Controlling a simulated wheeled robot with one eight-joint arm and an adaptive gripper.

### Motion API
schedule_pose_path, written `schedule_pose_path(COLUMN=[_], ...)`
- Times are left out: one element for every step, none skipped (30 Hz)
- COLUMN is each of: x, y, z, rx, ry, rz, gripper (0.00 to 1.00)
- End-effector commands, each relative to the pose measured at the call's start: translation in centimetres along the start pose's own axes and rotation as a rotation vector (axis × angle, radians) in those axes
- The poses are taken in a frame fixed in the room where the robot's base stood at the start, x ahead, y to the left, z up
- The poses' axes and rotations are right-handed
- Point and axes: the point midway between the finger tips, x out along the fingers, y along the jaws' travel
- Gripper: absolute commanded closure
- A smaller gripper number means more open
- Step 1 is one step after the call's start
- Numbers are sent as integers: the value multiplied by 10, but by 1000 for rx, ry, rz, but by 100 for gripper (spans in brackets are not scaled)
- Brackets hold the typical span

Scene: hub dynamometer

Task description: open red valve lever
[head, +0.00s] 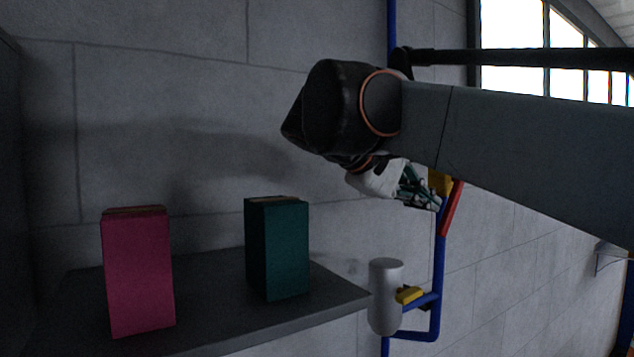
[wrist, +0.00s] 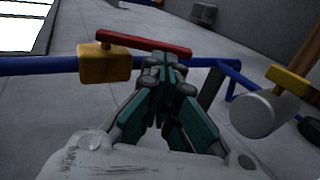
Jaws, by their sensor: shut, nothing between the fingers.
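The red valve lever (wrist: 145,43) sits on a yellow valve body (wrist: 104,64) on the blue pipe (wrist: 40,66) in the wrist view. The lever runs along the pipe. In the head view the red lever (head: 451,208) is partly visible beside the blue pipe, just right of my gripper. My gripper (wrist: 163,62) is shut and empty, its fingertips close to the lever's right half. I cannot tell whether they touch it. In the head view my gripper (head: 432,200) is partly hidden by my arm.
A grey shelf (head: 215,325) holds a magenta box (head: 139,272) and a green box (head: 277,248). A wall stands behind. A dark horizontal bar (head: 520,58) crosses at upper right.

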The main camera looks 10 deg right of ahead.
Motion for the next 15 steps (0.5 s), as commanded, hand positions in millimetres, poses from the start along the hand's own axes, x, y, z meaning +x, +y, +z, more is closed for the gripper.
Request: schedule_pose_path(x=[9,13,17,20,22,25,26,28,29,30,30,30,30,30,30], y=[-2,-2,-2,-2,-2,-1,-1,-1,-1,0,0,0,0,0,0], z=[0,0,0,0,0,0,0,0,0,0,0,0,0,-1,-1], rx=[1,0,0,0,-1,-1,-1,0,0,0,0,0,0,-1,-1], ry=[-1,-1,-1,0,1,1,1,1,0,1,1,1,1,1,1], rz=[0,0,0,0,0,0,0,0,0,0,0,0,0,0,0], gripper=[100,100,100,100,100,100,100,100,100,100,100,100,100,100,100])
